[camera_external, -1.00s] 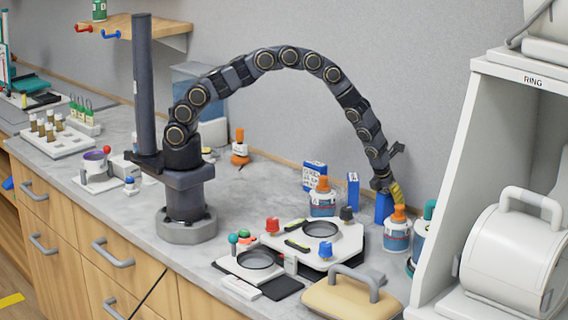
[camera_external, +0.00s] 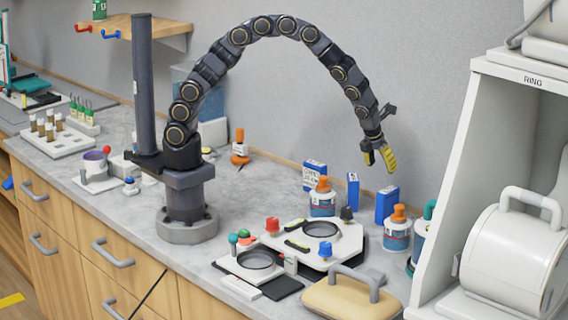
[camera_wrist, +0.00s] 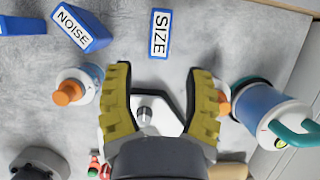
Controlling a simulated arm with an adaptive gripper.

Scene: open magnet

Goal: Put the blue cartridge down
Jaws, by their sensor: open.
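My gripper (camera_external: 378,160) is open and empty, raised above the back of the counter, with its yellow fingers pointing down. A blue cartridge (camera_external: 387,205) stands on the counter below it, apart from the fingers. In the wrist view, a cartridge labelled SIZE (camera_wrist: 159,33) lies beyond the open fingertips (camera_wrist: 161,70), and seems to be that one. Two more blue cartridges, one at the middle (camera_external: 352,192) and one further left (camera_external: 314,175), stand in the same row. The one labelled NOISE (camera_wrist: 80,28) shows tilted in the wrist view.
Orange-capped bottles stand in front of the row, one left (camera_external: 322,203) and one right (camera_external: 397,236). A teal-handled container (camera_external: 420,247) stands beside the white shelf unit (camera_external: 443,170). A white plate with coloured knobs (camera_external: 320,248) takes up the front counter.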

